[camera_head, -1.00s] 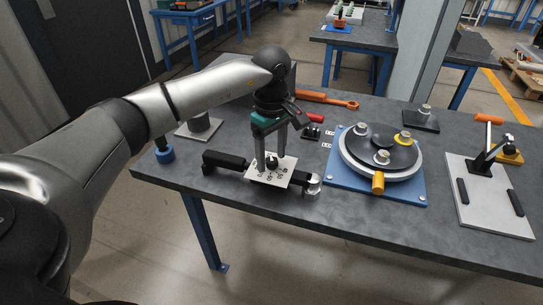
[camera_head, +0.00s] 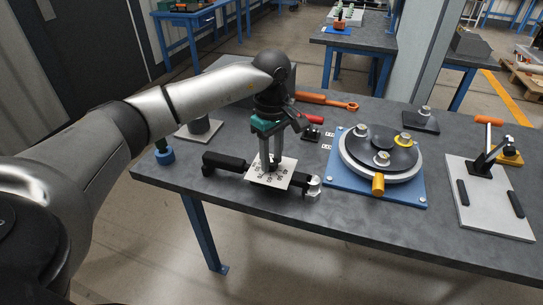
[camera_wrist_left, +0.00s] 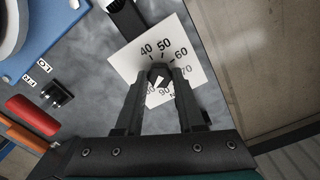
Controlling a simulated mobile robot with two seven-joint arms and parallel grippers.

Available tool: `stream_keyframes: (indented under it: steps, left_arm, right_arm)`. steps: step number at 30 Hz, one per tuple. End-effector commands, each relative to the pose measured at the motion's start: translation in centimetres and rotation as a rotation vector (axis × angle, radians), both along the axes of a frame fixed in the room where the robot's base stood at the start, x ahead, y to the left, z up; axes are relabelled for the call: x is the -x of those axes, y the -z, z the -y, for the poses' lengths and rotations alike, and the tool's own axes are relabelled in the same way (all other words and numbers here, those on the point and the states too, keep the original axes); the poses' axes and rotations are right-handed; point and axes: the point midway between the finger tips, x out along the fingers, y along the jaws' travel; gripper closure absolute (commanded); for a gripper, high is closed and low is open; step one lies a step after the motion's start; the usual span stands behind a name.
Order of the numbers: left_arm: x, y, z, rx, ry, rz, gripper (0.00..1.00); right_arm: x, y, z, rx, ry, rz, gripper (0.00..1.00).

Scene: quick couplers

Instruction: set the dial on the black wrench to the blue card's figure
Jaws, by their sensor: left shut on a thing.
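The black wrench (camera_head: 226,162) lies along the table's front edge, handle at left and a silver end at right. A white dial plate (camera_head: 285,174) with black figures sits on its middle. In the left wrist view the plate (camera_wrist_left: 191,73) shows 40, 50, 60, 70 and 90; fingers partly hide the lower figures. My left gripper (camera_head: 271,164) points down and is shut on the small black dial knob (camera_wrist_left: 160,72) at the plate's centre. I cannot tell which figure the knob points to. I cannot make out a blue card with a figure. My right gripper is not in view.
A blue base (camera_head: 347,184) with a round bolted flange stands right of the wrench. An orange wrench (camera_head: 327,100) and a red-handled tool (camera_head: 310,118) lie behind. A grey plate with a clamp (camera_head: 467,207) is at far right. Small white labels (camera_head: 327,141) lie by the blue base.

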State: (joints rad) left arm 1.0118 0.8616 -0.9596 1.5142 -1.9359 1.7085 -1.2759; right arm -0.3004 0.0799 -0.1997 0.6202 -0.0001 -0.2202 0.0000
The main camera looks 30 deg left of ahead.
Motion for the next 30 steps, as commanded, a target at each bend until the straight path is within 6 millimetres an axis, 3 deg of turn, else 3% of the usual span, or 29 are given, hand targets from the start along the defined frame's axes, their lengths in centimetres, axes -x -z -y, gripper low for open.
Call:
stream_keyframes:
  steps: [14,30]
  left_arm:
    - [0.0,-0.1,0.0,0.0,-0.073,0.001,1.0]
    - [0.0,-0.2,0.0,0.0,-0.527,0.0,1.0]
  right_arm:
    - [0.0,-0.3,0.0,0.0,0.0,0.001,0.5]
    - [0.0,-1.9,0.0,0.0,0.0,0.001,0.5]
